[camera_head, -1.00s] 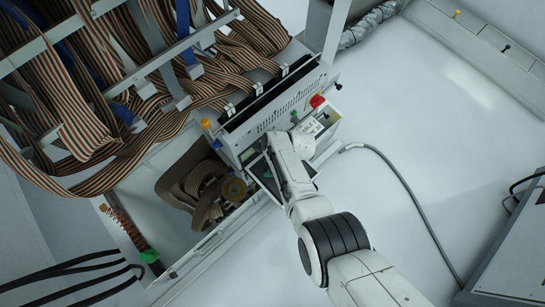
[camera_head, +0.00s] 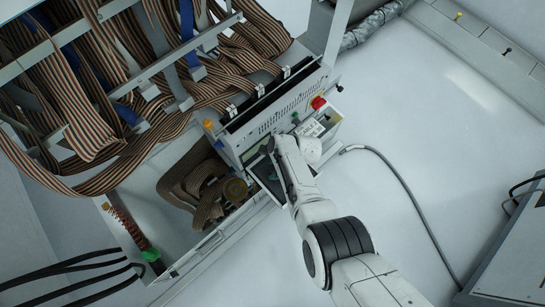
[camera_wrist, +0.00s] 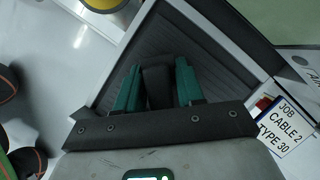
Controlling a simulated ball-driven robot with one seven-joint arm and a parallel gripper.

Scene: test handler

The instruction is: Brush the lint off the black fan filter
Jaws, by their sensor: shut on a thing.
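The black fan filter (camera_wrist: 210,62) is a dark ribbed panel in a pale frame, filling the middle of the wrist view. In the head view the filter (camera_head: 268,178) shows partly at the cabinet's lower front, behind my arm. My gripper (camera_wrist: 158,82) has teal fingers and is shut on a dark block (camera_wrist: 158,88), probably the brush. The block lies over the filter's face; I cannot tell whether it touches. Its bristles are hidden, and I cannot make out lint. In the head view the fingers are mostly hidden by my arm.
A white label (camera_wrist: 284,127) reading "JOB CABLE 2 TYPE 30" is right of the filter. A red knob (camera_head: 318,103) sits on the cabinet (camera_head: 285,108). Striped ribbon cables (camera_head: 90,110) hang at left. A grey hose (camera_head: 405,190) crosses the clear floor at right.

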